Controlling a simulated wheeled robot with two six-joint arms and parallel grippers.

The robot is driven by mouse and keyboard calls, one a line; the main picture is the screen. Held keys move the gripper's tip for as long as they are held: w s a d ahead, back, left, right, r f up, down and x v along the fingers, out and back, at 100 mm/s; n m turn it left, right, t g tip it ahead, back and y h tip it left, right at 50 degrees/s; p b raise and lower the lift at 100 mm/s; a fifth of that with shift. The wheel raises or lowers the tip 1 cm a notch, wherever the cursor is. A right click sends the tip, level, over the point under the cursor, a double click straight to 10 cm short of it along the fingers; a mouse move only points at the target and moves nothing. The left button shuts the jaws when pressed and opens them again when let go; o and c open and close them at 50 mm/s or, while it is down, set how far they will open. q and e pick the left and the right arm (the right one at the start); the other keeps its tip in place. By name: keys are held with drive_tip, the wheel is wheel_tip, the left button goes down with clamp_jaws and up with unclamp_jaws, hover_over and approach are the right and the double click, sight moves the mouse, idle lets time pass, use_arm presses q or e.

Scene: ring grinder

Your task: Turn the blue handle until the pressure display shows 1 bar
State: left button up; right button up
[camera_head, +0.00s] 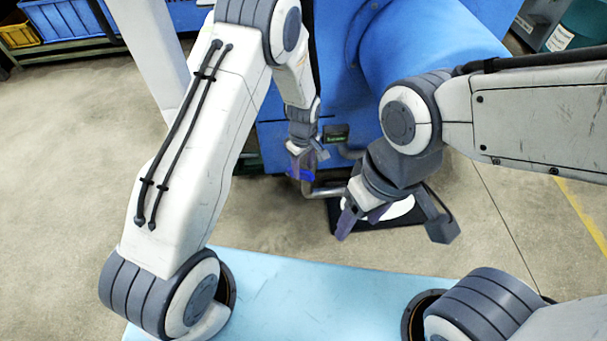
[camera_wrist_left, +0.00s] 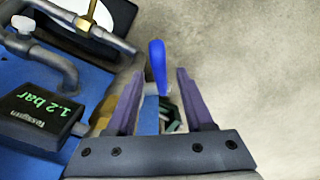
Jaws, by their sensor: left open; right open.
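The blue handle (camera_wrist_left: 157,66) stands between the two purple fingers of my open left gripper (camera_wrist_left: 159,98) in the left wrist view, with clear gaps on both sides. In the head view the handle (camera_head: 302,175) shows at the tips of my left gripper (camera_head: 302,162). The pressure display (camera_wrist_left: 44,109) is a dark box with green text reading 1.2 bar. In the head view the display (camera_head: 336,134) is small and its reading is illegible. My right gripper (camera_head: 362,215) is open and empty, to the right of the handle.
The blue machine (camera_head: 430,40) fills the back. Metal pipes (camera_wrist_left: 60,62) run beside the display. A black tray with a white disc (camera_head: 395,212) lies under my right gripper. Blue and yellow bins (camera_head: 62,18) stand far left. The floor at left is clear.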

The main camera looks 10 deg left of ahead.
use_arm(q)
drive_tip(key=shift+f+b, duration=0.45)
drive_tip(key=shift+f, duration=1.5)
clamp_jaws()
